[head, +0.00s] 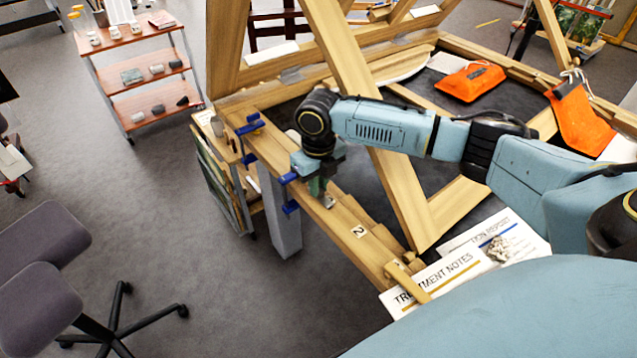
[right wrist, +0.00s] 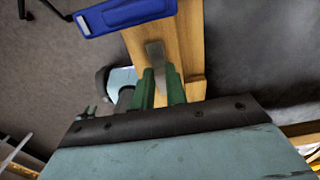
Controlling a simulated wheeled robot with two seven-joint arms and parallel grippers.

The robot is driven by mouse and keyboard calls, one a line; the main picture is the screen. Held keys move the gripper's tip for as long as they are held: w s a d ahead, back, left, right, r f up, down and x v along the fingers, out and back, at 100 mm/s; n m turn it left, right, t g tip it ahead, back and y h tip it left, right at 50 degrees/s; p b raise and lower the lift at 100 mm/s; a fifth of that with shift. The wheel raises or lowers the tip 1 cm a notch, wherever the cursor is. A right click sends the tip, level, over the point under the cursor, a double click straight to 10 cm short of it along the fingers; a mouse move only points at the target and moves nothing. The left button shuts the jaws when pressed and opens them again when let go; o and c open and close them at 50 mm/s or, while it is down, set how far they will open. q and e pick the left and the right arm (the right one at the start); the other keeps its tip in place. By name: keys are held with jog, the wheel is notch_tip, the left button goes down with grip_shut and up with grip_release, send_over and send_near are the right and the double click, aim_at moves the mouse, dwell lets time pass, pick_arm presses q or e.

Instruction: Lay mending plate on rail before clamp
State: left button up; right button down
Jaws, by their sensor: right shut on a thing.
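My right gripper (head: 318,188) points down over the wooden rail (head: 374,250), near the blue clamp. It is shut on the mending plate, a small grey metal piece (right wrist: 155,54) that sticks out between the green fingertips (right wrist: 160,84) in the right wrist view. The plate's end also shows at the fingertips in the head view (head: 330,202). The plate is over the rail's wood; I cannot tell whether it touches. A blue clamp (head: 289,178) sits at the rail's edge beside the gripper, and it is large in the right wrist view (right wrist: 125,12).
Another blue clamp (head: 250,127) is farther along the rail. A label "2" (head: 359,231) lies on the rail's near part. Printed sheets (head: 436,280) lie at the near end. Orange pouches (head: 470,82) lie at the back right. A slanted wooden beam (head: 375,130) stands behind my forearm.

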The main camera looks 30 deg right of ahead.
jog(key=shift+f, duration=0.15)
jog(key=c, duration=1.4)
grip_release()
jog(key=shift+c, duration=0.2)
notch_tip(320, 180, up, 12)
jog(key=shift+r+p, duration=0.2)
jog(key=shift+p, duration=0.1)
